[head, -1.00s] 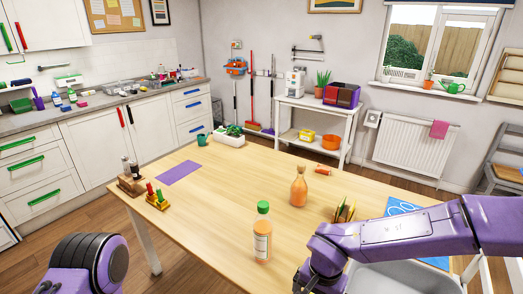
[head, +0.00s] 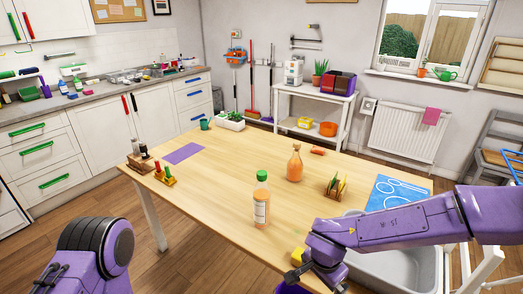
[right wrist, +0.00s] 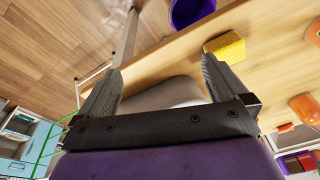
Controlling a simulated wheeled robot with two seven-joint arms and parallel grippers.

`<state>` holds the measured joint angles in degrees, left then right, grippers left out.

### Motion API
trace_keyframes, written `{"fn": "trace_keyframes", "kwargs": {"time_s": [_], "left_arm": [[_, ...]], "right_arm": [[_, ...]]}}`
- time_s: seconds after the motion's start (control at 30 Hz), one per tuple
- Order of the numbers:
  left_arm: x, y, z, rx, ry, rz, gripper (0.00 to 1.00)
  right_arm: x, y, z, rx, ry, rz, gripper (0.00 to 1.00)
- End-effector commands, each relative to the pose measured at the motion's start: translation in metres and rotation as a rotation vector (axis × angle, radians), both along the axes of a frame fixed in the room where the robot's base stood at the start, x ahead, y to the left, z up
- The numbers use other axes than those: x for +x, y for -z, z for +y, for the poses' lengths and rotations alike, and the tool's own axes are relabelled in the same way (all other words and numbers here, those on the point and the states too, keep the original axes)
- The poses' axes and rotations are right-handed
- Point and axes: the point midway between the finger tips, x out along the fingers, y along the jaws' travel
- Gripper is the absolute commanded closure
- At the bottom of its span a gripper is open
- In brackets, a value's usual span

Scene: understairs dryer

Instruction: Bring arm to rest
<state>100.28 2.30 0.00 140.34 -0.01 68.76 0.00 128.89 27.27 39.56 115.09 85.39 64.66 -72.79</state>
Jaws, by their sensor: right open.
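My right arm reaches in from the right over the table (head: 220,195). Its gripper (head: 318,280) points down at the table's front edge, partly cut off by the picture bottom. In the right wrist view the jaws (right wrist: 160,85) stand wide apart with nothing held between them. A yellow sponge (right wrist: 225,47) lies on the table edge just beyond one finger; it also shows in the head view (head: 298,256). A grey basin (head: 395,272) shows beneath and beside the arm. Of my left arm only a purple link and a dark joint show at lower left; its gripper is not seen.
A sauce bottle with a green cap (head: 261,205), an orange bottle (head: 295,163) and a small rack (head: 337,187) stand on the table near the right arm. A blue mat (head: 398,192) lies at the right. A purple bucket (right wrist: 190,10) stands below the table edge.

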Motion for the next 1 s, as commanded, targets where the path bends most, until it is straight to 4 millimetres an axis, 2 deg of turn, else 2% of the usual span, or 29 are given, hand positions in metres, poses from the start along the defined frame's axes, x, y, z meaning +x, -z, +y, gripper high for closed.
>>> {"fn": "trace_keyframes", "kwargs": {"time_s": [0.17,0.27,0.37,0.43,0.5,0.53,0.6,0.7,0.8,1.0], "left_arm": [[0.0,0.002,0.0,-0.001,0.0,0.001,0.34],[0.0,0.004,0.0,-0.001,0.0,0.001,0.34],[0.0,0.008,0.0,-0.001,0.0,0.001,0.34],[0.0,0.011,0.0,-0.001,0.0,0.001,0.34],[0.0,0.015,0.0,-0.001,0.0,0.001,0.34],[0.0,0.016,0.0,-0.001,0.0,0.001,0.34],[-0.001,0.017,0.0,-0.001,0.0,0.001,0.34],[0.0,0.019,0.0,-0.001,0.0,0.001,0.34],[-0.001,0.02,0.0,-0.001,0.0,0.001,0.34],[0.0,0.019,0.0,-0.001,0.0,0.001,0.34]], "right_arm": [[-0.004,0.033,-0.035,-0.131,0.114,-0.138,0.0],[-0.019,0.067,-0.06,-0.206,0.139,-0.232,0.0],[-0.052,0.113,-0.085,-0.251,0.099,-0.318,0.0],[-0.091,0.147,-0.1,-0.241,0.015,-0.337,0.0],[-0.14,0.176,-0.113,-0.215,-0.096,-0.296,0.0],[-0.159,0.184,-0.118,-0.206,-0.148,-0.268,0.0],[-0.196,0.197,-0.13,-0.21,-0.264,-0.192,0.0],[-0.23,0.206,-0.147,-0.241,-0.327,-0.109,0.0],[-0.243,0.212,-0.15,-0.245,-0.347,-0.074,0.0],[-0.244,0.212,-0.15,-0.244,-0.343,-0.073,0.0]]}}
